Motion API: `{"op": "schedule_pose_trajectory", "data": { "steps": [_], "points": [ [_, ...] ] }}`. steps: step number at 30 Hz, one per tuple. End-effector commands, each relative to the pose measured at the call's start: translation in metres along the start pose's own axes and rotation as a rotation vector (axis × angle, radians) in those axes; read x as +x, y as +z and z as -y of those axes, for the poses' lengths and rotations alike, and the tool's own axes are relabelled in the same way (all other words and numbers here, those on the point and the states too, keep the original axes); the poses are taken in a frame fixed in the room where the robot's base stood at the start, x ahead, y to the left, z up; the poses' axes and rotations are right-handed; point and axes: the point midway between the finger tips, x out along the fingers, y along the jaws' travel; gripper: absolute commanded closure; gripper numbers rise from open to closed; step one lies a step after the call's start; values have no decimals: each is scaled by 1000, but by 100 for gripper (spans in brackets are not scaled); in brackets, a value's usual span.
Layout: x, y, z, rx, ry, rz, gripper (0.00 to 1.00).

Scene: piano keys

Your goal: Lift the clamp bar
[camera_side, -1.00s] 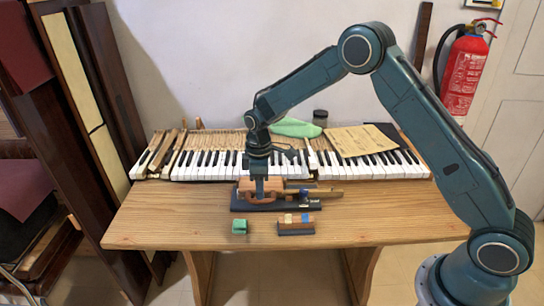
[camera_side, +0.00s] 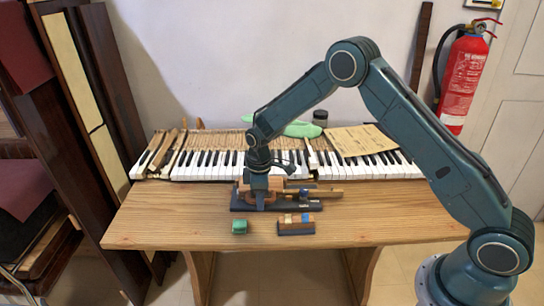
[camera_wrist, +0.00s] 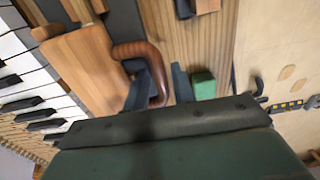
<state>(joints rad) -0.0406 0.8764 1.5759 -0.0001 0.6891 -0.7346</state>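The clamp bar appears to be the brown part with a curved, leather-like handle (camera_wrist: 138,50), seen in the wrist view; I cannot make out its full length. In the side view, a brown part (camera_side: 243,190) shows beside my gripper on the dark base (camera_side: 238,206) of a fixture. My gripper (camera_side: 260,205) is low over the fixture, pointing down with a slight tilt. In the wrist view, its two dark fingers (camera_wrist: 159,90) stand apart, with the handle's lower end between them. Whether they touch it is unclear. The fingers hide part of the fixture in the side view.
A green cloth (camera_side: 300,130), dark jar (camera_side: 320,118) and paper sheet (camera_side: 360,140) lie at the back. The table's left front is clear.

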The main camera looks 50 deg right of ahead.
Motion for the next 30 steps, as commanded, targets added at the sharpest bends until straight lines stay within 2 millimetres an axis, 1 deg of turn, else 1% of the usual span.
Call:
{"op": "schedule_pose_trajectory", "data": {
  "steps": [1, 2, 3, 14, 30],
  "points": [
    [0, 0, 0, 0, 0, 0, 85],
    [0, 0, 0, 0, 0, 0, 91],
    [0, 0, 0, 0, 0, 0, 95],
    [-4, 0, -1, 0, 0, 0, 95],
    [-22, 0, -5, 2, 1, 0, 95]
  ]
}}
